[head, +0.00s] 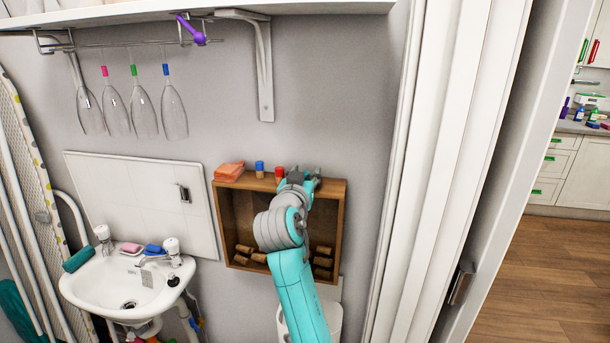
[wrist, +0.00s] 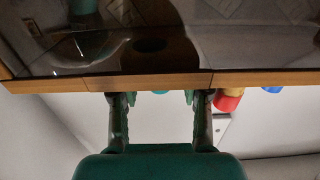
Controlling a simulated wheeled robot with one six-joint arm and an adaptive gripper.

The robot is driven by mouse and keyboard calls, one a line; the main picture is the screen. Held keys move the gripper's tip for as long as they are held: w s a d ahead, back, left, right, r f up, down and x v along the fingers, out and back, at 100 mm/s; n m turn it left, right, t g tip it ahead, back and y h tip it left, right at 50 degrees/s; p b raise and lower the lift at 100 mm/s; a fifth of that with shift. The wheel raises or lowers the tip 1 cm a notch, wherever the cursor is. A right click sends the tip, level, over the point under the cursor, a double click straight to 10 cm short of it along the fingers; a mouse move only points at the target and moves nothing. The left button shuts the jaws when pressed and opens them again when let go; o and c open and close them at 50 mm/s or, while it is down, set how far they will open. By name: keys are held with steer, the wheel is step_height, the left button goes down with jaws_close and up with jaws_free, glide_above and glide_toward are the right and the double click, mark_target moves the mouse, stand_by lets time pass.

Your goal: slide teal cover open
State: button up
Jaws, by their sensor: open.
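I cannot clearly make out a teal cover. My gripper (head: 298,176) is at the top edge of the wooden wall box (head: 332,200), beside a red peg (head: 279,172). In the wrist view my gripper (wrist: 160,100) has its two fingers apart, with their tips at the wooden edge (wrist: 160,82). A small teal bit (wrist: 160,92) shows between the fingers, mostly hidden by the edge. I cannot tell whether the fingers touch it. The red peg (wrist: 228,100) also shows to the right of the fingers. My arm hides the middle of the box.
Several corks (head: 323,262) lie inside. Hanging glasses (head: 143,110) and a shelf bracket (head: 263,70) are above. A sink (head: 115,290) is at left, a door frame (head: 440,170) at right.

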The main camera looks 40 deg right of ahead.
jaws_close()
steer(key=shift+s+d, duration=0.9)
steer(key=shift+s, duration=0.25)
steer(key=shift+s+d, duration=0.9)
steer(key=shift+s, duration=0.25)
jaws_free()
steer(key=shift+a, duration=0.1)
steer(key=v, duration=1.2)
steer(key=shift+f, duration=0.1)
